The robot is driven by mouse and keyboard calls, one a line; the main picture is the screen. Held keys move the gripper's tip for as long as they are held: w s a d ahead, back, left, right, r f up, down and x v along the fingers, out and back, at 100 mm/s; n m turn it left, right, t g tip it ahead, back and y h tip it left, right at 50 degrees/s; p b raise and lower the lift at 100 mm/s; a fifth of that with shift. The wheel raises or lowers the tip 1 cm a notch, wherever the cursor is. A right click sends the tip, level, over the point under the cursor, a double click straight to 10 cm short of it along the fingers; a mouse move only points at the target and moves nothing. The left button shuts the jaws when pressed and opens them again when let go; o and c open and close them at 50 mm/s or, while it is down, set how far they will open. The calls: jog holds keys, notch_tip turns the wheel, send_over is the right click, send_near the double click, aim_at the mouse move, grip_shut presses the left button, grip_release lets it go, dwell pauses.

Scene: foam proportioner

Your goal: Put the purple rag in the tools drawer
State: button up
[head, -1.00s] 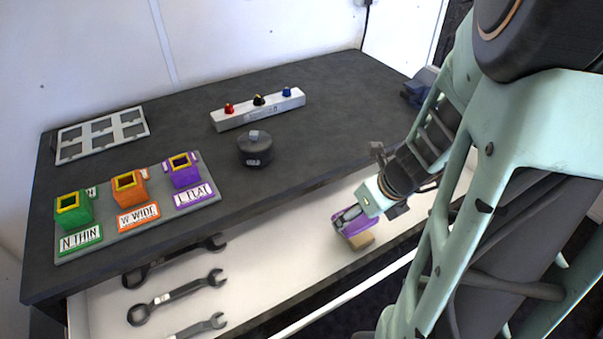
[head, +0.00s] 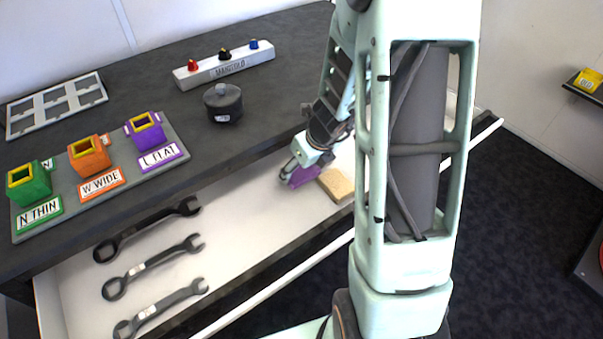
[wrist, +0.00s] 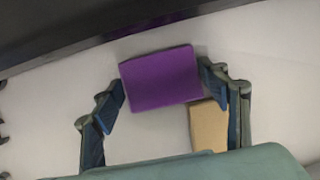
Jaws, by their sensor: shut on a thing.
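The purple rag (head: 304,176) is a folded block at my gripper (head: 297,174), inside the outline of the open white drawer (head: 235,218). In the wrist view the rag (wrist: 160,78) lies between the two fingertips of my gripper (wrist: 163,88), with a finger at each side. My gripper is shut on it. The fingers and wrist hide part of the rag in the head view. I cannot tell whether its underside touches the drawer floor.
A tan block (head: 336,185) lies in the drawer just right of the rag. Several dark wrenches (head: 155,265) lie at the drawer's left. The dark worktop (head: 270,110) overhangs the drawer's back. Drawer floor between wrenches and rag is clear.

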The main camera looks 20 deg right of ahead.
jog(key=shift+f, duration=0.3)
jog(key=shift+f, duration=0.15)
jog(key=o, duration=1.1)
jog(key=shift+o, duration=0.2)
jog(key=shift+r, duration=0.45)
jog(key=p+v, duration=0.6)
jog(key=v, duration=0.5)
jog(key=shift+r, duration=0.3)
jog(key=shift+s, duration=0.15)
